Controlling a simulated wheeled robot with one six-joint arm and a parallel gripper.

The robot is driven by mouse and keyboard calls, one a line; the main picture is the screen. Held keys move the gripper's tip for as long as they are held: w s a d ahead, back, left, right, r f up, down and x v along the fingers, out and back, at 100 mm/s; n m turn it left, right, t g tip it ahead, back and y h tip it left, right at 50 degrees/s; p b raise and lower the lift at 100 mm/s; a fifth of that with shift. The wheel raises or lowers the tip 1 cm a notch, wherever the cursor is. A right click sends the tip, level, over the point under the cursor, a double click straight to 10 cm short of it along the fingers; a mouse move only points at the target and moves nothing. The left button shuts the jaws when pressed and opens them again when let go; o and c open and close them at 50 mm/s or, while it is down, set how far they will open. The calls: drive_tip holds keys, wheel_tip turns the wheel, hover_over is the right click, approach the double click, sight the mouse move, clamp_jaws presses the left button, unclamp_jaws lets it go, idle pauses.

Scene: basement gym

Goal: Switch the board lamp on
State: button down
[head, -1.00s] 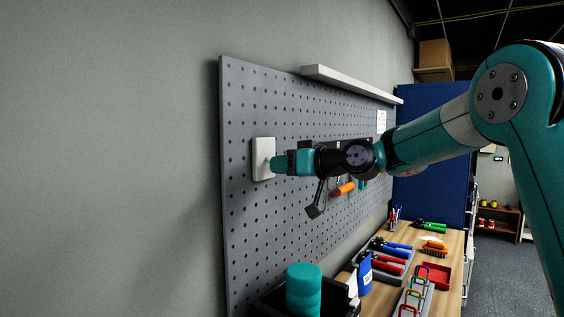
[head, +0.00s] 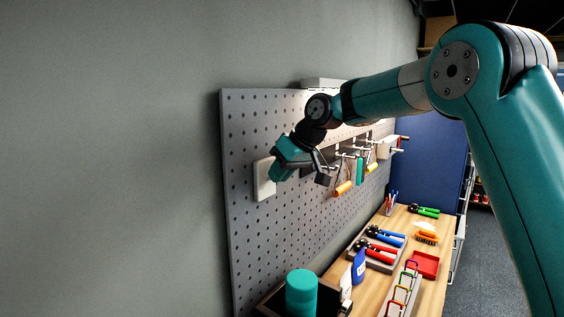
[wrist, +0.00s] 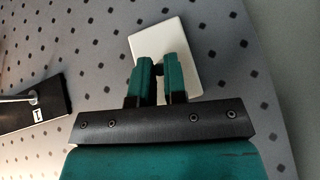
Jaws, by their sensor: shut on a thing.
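A white switch plate (head: 264,180) is mounted near the left edge of the grey pegboard (head: 238,130). It also shows in the wrist view (wrist: 190,40), behind my fingertips. My gripper (head: 273,172) is at the plate, tilted down and left from the wrist. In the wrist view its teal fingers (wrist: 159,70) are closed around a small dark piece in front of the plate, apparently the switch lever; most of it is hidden. The pale lamp bar or shelf (head: 323,84) at the board's top is mostly hidden behind my arm. The board below it looks brightly lit.
Hooks with tools, including an orange-handled one (head: 343,188), hang right of my gripper. The wooden bench (head: 375,283) below holds pliers, a red tray (head: 425,264) and a teal cylinder (head: 301,292). The wall left of the board is bare.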

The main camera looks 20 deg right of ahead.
drive_tip(key=shift+w+r+g+h+p, duration=0.15)
drive_tip(key=shift+r+g+h+p, duration=0.15)
drive_tip(key=shift+g, duration=0.1)
idle(0.3)
drive_tip(key=c, duration=1.2)
unclamp_jaws()
drive_tip(key=shift+o, duration=0.2)
drive_tip(key=shift+f, duration=0.1)
drive_tip(key=v, duration=1.2)
drive_tip(key=shift+w+a, duration=0.15)
